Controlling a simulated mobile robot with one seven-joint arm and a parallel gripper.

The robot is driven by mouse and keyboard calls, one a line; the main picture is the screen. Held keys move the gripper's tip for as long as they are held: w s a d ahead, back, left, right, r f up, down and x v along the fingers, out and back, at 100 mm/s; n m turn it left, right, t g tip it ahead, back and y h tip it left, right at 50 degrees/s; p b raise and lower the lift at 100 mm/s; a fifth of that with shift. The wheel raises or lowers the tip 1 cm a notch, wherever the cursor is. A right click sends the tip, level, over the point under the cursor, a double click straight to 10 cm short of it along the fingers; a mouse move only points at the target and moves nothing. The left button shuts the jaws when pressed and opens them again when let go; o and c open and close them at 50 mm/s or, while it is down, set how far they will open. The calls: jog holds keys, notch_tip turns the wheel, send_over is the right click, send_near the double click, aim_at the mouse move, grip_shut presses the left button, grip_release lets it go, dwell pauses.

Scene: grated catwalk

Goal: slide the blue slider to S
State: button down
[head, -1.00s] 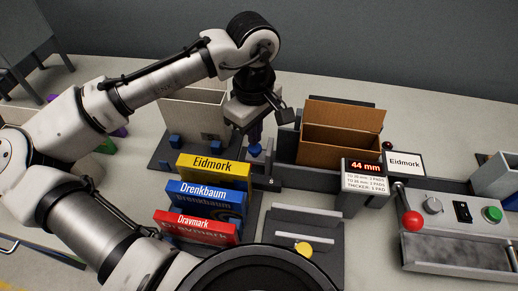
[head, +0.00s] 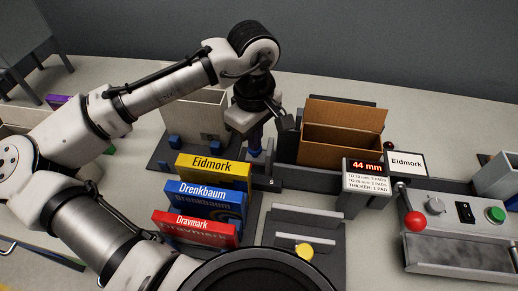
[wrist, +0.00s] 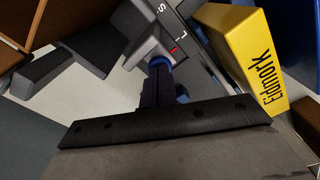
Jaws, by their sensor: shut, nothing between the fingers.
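The blue slider (wrist: 160,62) shows in the wrist view as a small bright blue piece at the tips of my fingers, largely covered by them. It is beside a dark plate with the letters S and L (wrist: 172,22) and a red mark nearer the L. My gripper (wrist: 158,78) is shut, its dark fingers pointing down at the slider; I cannot tell whether they touch it. In the head view my gripper (head: 254,147) is behind the yellow Eidmork box (head: 213,168), and the slider is hard to make out there.
Blue Drenkbaum (head: 205,195) and red Dravmark (head: 195,228) boxes stand in front. A display reading 44 mm (head: 365,168) and a control panel with red lever (head: 415,222) are at right.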

jog(key=shift+s+d+p, duration=0.25)
jog(key=shift+d, duration=1)
jog(key=shift+s+d+p, duration=0.25)
jog(key=shift+d, duration=0.95)
jog(key=shift+r, duration=0.1)
dwell(0.4)
notch_tip(320, 180, up, 6)
jog(key=p, duration=0.6)
dwell(0.5)
